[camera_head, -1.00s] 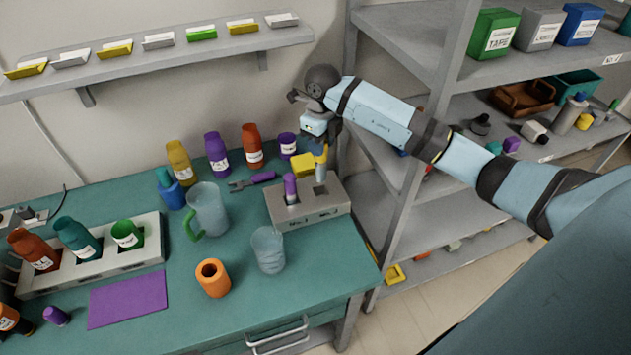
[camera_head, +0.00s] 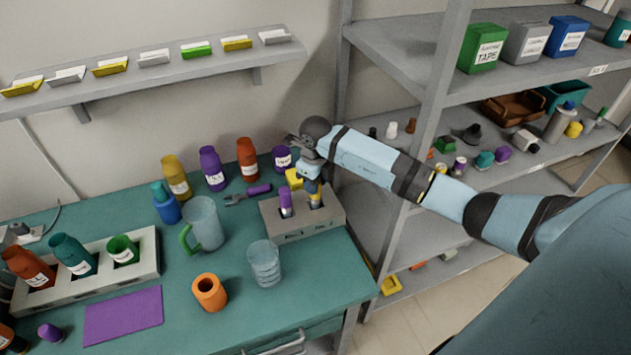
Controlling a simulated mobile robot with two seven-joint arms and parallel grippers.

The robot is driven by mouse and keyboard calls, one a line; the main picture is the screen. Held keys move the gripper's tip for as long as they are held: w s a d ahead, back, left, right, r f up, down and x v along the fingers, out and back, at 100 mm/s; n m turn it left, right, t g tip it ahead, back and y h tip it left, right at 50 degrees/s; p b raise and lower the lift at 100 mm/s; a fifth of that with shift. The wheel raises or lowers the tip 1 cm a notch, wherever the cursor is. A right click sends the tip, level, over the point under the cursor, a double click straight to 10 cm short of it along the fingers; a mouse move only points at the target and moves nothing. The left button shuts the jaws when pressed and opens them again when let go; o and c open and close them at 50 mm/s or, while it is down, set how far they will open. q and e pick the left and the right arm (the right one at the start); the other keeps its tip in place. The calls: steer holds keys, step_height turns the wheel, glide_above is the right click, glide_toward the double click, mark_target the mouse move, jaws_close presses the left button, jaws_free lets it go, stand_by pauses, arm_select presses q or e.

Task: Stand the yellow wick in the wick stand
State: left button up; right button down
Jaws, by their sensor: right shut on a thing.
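The wick stand (camera_head: 308,227) is a grey block with holes near the right end of the teal bench. A purple-topped wick (camera_head: 286,200) stands upright in its left hole. My right gripper (camera_head: 313,182) is above the right part of the stand, shut on the yellow wick (camera_head: 314,190). The wick is about upright, its lower end at the right hole; I cannot tell how deep it sits. The fingers partly hide its top. My left gripper is not in view.
A purple-handled tool (camera_head: 257,190), a glass mug (camera_head: 205,225), a clear beaker (camera_head: 264,263) and an orange cup (camera_head: 210,292) are to the left. A shelf post (camera_head: 400,200) rises to the right.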

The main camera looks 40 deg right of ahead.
steer(key=c, duration=0.8)
jaws_free()
